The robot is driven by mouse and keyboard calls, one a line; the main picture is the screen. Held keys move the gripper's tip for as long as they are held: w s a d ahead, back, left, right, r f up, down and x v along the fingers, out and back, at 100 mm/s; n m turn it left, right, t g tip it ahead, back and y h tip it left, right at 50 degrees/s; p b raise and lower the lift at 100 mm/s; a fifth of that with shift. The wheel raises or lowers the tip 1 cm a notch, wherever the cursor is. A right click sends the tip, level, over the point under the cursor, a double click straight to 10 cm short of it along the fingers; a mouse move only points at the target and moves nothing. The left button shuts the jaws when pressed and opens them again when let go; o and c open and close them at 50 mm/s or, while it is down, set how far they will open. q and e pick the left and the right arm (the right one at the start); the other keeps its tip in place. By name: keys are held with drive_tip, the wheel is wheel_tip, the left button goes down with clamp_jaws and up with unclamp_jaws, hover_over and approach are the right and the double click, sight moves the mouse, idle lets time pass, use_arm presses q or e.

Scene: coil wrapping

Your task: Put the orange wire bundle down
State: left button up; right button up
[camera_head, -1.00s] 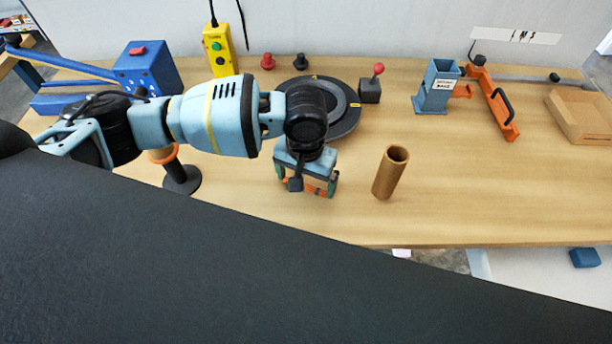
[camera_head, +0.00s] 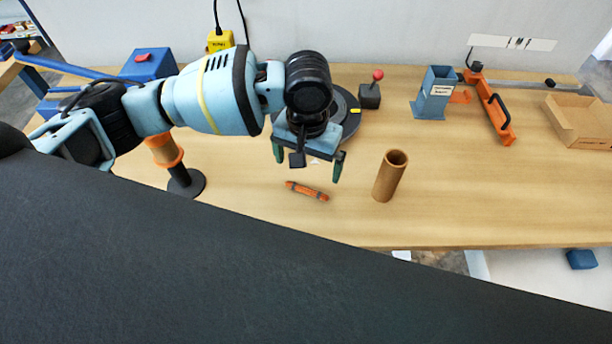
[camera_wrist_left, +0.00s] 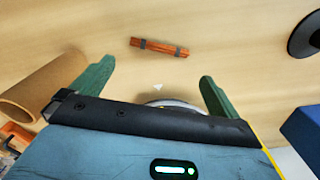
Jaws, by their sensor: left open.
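The orange wire bundle (camera_head: 307,191) lies flat on the wooden table, with dark bands near its ends. It also shows in the left wrist view (camera_wrist_left: 159,48), beyond the fingertips. My left gripper (camera_head: 308,168) is open and empty, raised above and behind the bundle in the head view. Its two green fingers stand wide apart in the left wrist view (camera_wrist_left: 155,72), and the bundle is clear of both. My right gripper is not in either view.
A brown cardboard tube (camera_head: 390,176) stands upright just right of the bundle. A dark round turntable (camera_head: 347,117) is behind my gripper. A black-based post with an orange coil (camera_head: 165,151) stands left.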

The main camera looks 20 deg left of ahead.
use_arm(q)
drive_tip(key=shift+r, duration=2.35)
